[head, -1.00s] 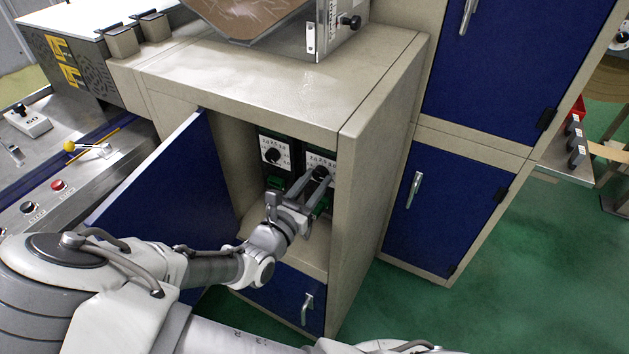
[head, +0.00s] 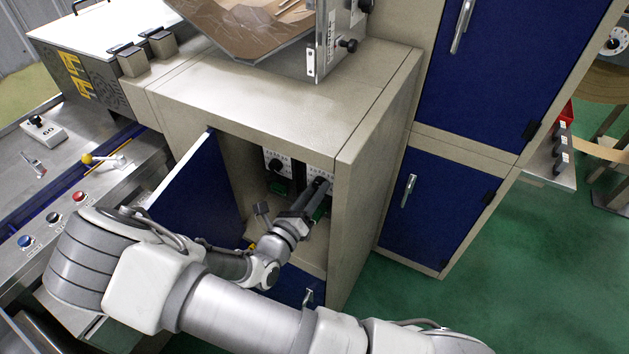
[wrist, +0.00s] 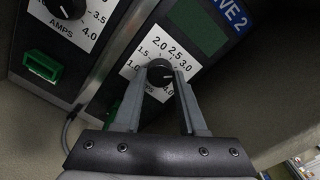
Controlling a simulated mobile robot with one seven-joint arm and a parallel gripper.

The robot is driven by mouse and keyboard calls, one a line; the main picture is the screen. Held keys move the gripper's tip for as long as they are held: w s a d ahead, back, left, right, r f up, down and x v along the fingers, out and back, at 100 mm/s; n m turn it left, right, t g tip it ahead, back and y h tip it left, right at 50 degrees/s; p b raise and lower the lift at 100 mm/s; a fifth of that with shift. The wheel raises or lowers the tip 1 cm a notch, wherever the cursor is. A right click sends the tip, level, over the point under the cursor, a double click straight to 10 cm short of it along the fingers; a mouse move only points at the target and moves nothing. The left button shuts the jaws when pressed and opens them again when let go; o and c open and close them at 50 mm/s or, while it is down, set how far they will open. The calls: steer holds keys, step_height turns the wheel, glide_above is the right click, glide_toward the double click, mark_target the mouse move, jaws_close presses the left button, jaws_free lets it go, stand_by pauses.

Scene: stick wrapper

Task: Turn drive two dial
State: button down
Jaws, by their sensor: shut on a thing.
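The drive two dial (wrist: 160,72) is a round black knob on a white scale plate, below a label ending "VE 2" in the wrist view. My gripper (wrist: 163,80) has its two fingers on either side of this knob and is shut on it. In the head view my gripper (head: 318,186) reaches into the open cabinet at the right-hand drive; the knob is hidden there behind the fingers. The knob's exact pointer position is hard to read.
Another black dial (wrist: 68,8) marked AMPS sits to the left, with a green connector (wrist: 42,66) below it. The blue cabinet door (head: 196,190) stands open left of my arm. The cabinet's right wall (head: 375,160) is close beside my gripper.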

steer(key=n+p, duration=0.4)
steer(key=n, duration=0.2)
steer(key=shift+r+n, duration=0.15)
steer(key=shift+n, duration=0.15)
steer(key=n+p, duration=0.2)
steer(key=n, duration=0.4)
steer(key=n+p, duration=0.1)
steer(key=n, duration=0.5)
steer(key=shift+n, duration=0.3)
steer(key=n+p, duration=0.1)
steer(key=n, duration=0.4)
steer(key=shift+n, duration=0.3)
steer(key=shift+c, duration=2.3)
jaws_free()
steer(key=shift+a, duration=0.1)
